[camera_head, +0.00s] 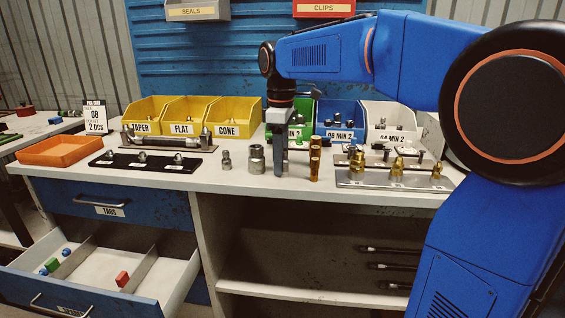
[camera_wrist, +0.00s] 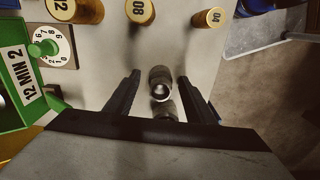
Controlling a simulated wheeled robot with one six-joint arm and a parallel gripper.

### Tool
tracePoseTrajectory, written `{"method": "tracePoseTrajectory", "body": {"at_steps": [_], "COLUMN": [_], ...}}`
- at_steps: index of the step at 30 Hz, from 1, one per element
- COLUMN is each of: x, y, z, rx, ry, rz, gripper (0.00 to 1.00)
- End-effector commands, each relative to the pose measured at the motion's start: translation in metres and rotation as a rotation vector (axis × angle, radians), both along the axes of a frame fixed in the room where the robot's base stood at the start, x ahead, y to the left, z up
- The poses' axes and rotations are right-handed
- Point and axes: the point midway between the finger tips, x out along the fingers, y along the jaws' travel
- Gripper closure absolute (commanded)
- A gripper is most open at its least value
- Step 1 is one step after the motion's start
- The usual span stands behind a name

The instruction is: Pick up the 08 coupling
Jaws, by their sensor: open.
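Steel couplings stand upright on the bench in the head view: a small coupling (camera_head: 226,160) and a wider coupling (camera_head: 256,160) just left of my gripper. I read no size mark on them, so I cannot tell which is the 08 coupling. My gripper (camera_head: 281,172) points down, low over the bench. In the wrist view my gripper (camera_wrist: 158,92) is open, its two fingers apart. A steel coupling (camera_wrist: 160,80) shows between them without visible contact, and a second steel coupling (camera_wrist: 165,107) shows partly below it. The near finger blocks this spot in the head view.
Brass cylinders marked 12 (camera_wrist: 78,10), 08 (camera_wrist: 139,11) and 04 (camera_wrist: 210,17) stand close by. A green bin (camera_wrist: 18,85) and blue 08 bin (camera_head: 340,122) stand behind. A grey plate with brass fittings (camera_head: 398,168) is at right; an open drawer (camera_head: 100,270) is below left.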

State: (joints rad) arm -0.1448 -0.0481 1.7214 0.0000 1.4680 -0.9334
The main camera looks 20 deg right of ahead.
Motion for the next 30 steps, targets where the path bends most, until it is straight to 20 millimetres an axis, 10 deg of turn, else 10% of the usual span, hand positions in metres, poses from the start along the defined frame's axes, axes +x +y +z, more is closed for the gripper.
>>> {"method": "tracePoseTrajectory", "body": {"at_steps": [3, 9, 20, 30], "x": [0.0, 0.0, 0.0, 0.001], "y": [0.0, 0.0, 0.0, 0.0], "z": [0.0, 0.0, 0.009, 0.067], "rx": [0.0, 0.0, 0.0, 0.001], "ry": [0.0, 0.0, -0.001, -0.003], "rz": [0.0, 0.0, 0.0, 0.0], "gripper": [0.56, 0.99, 0.99, 0.99]}}
